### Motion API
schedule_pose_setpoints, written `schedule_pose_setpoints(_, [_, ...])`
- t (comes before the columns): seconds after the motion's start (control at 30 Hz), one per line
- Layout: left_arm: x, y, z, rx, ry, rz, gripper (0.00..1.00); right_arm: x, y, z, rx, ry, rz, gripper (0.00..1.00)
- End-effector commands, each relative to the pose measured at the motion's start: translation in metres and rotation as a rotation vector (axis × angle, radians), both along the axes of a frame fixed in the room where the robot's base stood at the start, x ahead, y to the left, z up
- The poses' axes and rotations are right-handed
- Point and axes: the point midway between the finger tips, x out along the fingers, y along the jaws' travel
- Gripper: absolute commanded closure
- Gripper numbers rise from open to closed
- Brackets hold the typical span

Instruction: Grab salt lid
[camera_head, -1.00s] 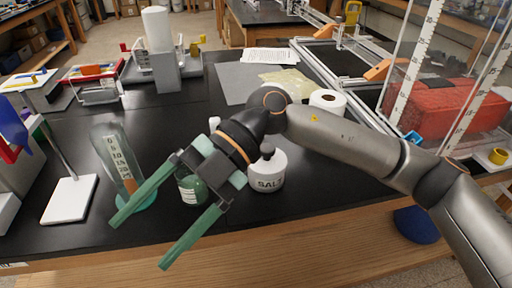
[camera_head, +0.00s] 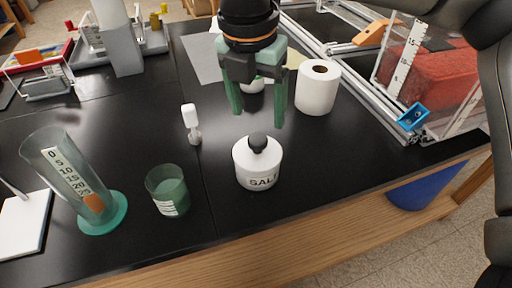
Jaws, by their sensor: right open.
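A round white salt jar (camera_head: 257,170) labelled "SALT" stands upright on the black bench. My right gripper (camera_head: 257,118) points down from the top of the view, behind and above the jar. Its two green fingers are apart, with nothing held between them. The lid is apart from the fingers. My left gripper is not in view.
A green glass beaker (camera_head: 167,191) and a tilted graduated cylinder (camera_head: 75,180) stand left of the jar. A small white-topped item (camera_head: 191,124) stands behind the beaker. A paper roll (camera_head: 317,88) is right of my gripper. Bench space in front of the jar is clear.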

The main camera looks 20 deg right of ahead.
Motion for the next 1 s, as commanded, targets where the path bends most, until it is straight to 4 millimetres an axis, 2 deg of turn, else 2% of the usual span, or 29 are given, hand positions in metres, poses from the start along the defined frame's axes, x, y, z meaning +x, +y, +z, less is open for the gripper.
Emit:
schedule_pose_setpoints(0.1, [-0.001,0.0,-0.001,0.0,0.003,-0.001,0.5,0.002,-0.002,-0.02,0.0,0.003,0.001,0.21])
schedule_pose_setpoints(0.37, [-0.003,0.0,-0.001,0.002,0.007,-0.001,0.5,0.004,-0.003,-0.041,0.0,0.004,0.002,0.21])
schedule_pose_setpoints(0.6, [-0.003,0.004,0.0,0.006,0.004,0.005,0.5,0.01,-0.005,-0.075,0.002,0.003,0.003,0.21])
schedule_pose_setpoints(0.73, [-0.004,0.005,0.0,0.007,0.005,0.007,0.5,0.011,-0.005,-0.083,0.004,0.002,0.002,0.21])
schedule_pose_setpoints(0.93, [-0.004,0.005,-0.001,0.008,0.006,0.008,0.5,0.011,-0.005,-0.084,0.003,0.001,0.002,0.21])
schedule_pose_setpoints(1.0, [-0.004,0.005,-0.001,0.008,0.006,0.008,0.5,0.011,-0.005,-0.084,0.003,0.001,0.002,0.29])
